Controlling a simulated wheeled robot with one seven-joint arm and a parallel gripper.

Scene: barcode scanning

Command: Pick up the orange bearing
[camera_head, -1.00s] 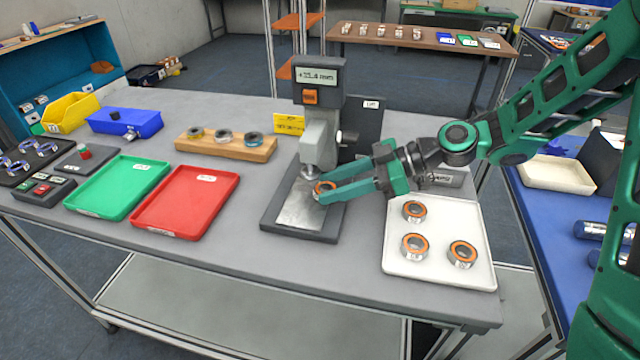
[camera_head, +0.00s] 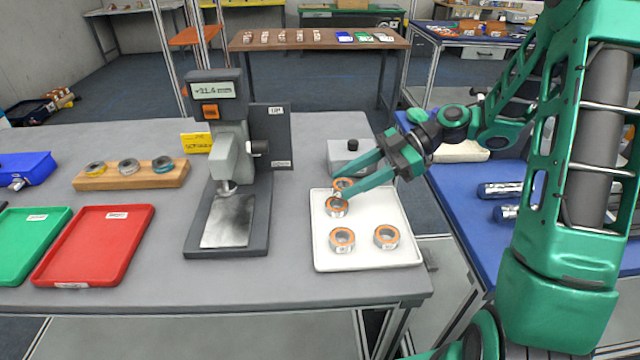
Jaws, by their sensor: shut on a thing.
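My gripper (camera_head: 340,186) is over the back left part of the white tray (camera_head: 405,254). It is shut on an orange-ringed bearing (camera_head: 344,184), partly hidden between the fingers. I cannot tell whether this bearing touches the tray. Three more orange bearings stand in the tray: one (camera_head: 336,207) just in front of the fingers, one (camera_head: 342,240) at the front left and one (camera_head: 387,237) at the front right.
A measuring stand (camera_head: 232,160) with an empty plate (camera_head: 229,221) is left of the tray. A grey box (camera_head: 346,156) with a black knob stands behind the tray. A red tray (camera_head: 95,245), a green tray (camera_head: 30,238) and a wooden ring holder (camera_head: 132,176) are further left.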

